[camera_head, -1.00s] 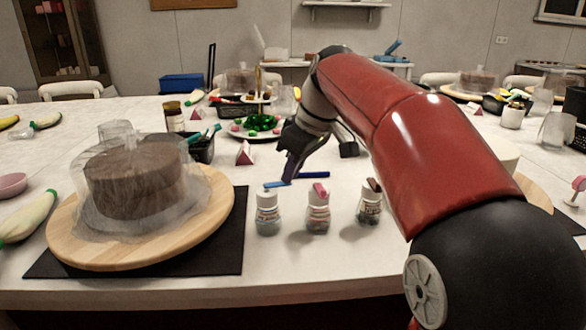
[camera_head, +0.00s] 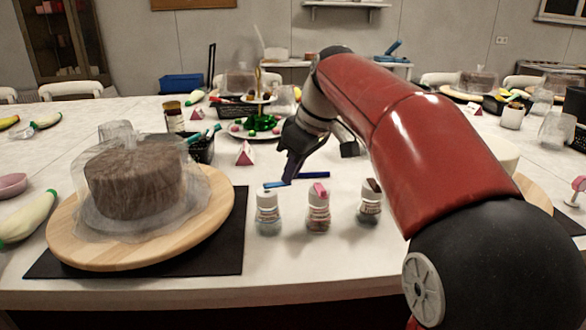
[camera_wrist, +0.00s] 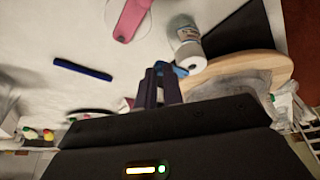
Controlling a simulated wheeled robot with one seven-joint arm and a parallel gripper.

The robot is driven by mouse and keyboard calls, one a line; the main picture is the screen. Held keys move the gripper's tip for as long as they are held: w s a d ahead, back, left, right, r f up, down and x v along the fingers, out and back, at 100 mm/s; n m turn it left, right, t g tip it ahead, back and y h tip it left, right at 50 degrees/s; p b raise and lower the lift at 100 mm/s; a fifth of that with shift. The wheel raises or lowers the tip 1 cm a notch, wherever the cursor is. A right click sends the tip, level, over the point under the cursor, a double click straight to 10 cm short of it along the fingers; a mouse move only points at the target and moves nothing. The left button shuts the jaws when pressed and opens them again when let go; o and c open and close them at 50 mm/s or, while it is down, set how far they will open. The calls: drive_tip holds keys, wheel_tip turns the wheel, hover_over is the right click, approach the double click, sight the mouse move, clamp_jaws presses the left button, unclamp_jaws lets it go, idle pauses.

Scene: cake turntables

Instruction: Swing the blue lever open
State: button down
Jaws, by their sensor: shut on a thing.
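The blue lever (camera_head: 274,184) sits at the top of the left small bottle (camera_head: 268,214) and sticks out to the right, level with the tabletop. My gripper (camera_head: 288,181) reaches down from the arm and is shut on the lever's free end. In the wrist view, my gripper's dark fingers (camera_wrist: 160,86) are close together, with the blue lever (camera_wrist: 180,70) beside their tips and the white-capped bottle (camera_wrist: 188,46) just beyond. The fingers hide part of the lever.
A pink-lever bottle (camera_head: 318,210) and a brown-lever bottle (camera_head: 370,203) stand to the right. A dark blue bar (camera_head: 314,175) lies behind them. A covered cake on a wooden turntable (camera_head: 100,256) fills the left. The table front is clear.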

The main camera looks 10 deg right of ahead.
idle(0.8)
drive_tip(key=c, duration=1.5)
unclamp_jaws()
